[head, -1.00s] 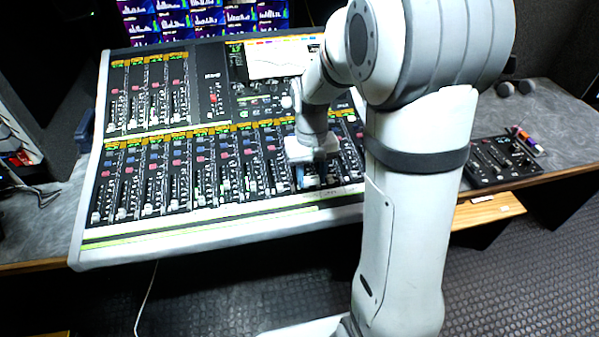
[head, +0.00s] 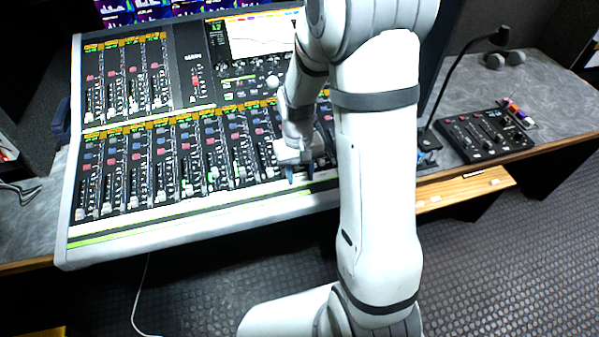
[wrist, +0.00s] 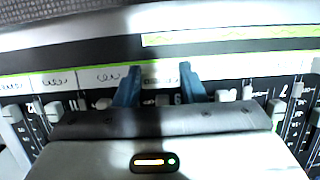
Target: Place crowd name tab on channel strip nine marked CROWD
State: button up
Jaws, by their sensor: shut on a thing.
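My gripper (head: 300,176) is low over the front edge of the mixing console (head: 160,215), at the right part of the lower fader bank. In the wrist view its two blue fingers (wrist: 159,72) are a short way apart, shut on a small white tab (wrist: 160,77) with dark scribble. The lettering is too small to read. The tab is in line with the white label row; I cannot tell whether it touches the console. Other scribbled white labels (wrist: 100,77) lie to its left. The strip marked CROWD cannot be made out.
Fader knobs stand close around the fingers. A small black control panel (head: 485,133) and a gooseneck stalk (head: 455,88) are on the desk at right. A wooden drawer front (head: 465,193) juts out below. The floor (head: 500,260) in front is clear.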

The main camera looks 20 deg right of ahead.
jog(key=o, duration=0.9)
jog(key=shift+o, duration=0.2)
notch_tip(320, 180, up, 12)
jog(key=w, duration=0.2)
jog(key=s+r+t, duration=0.2)
jog(key=s+r, duration=0.1)
jog(key=s, duration=0.5)
jog(key=s+r+t, duration=0.2)
jog(key=s+r, duration=0.1)
jog(key=s, duration=0.5)
jog(key=shift+r, duration=0.1)
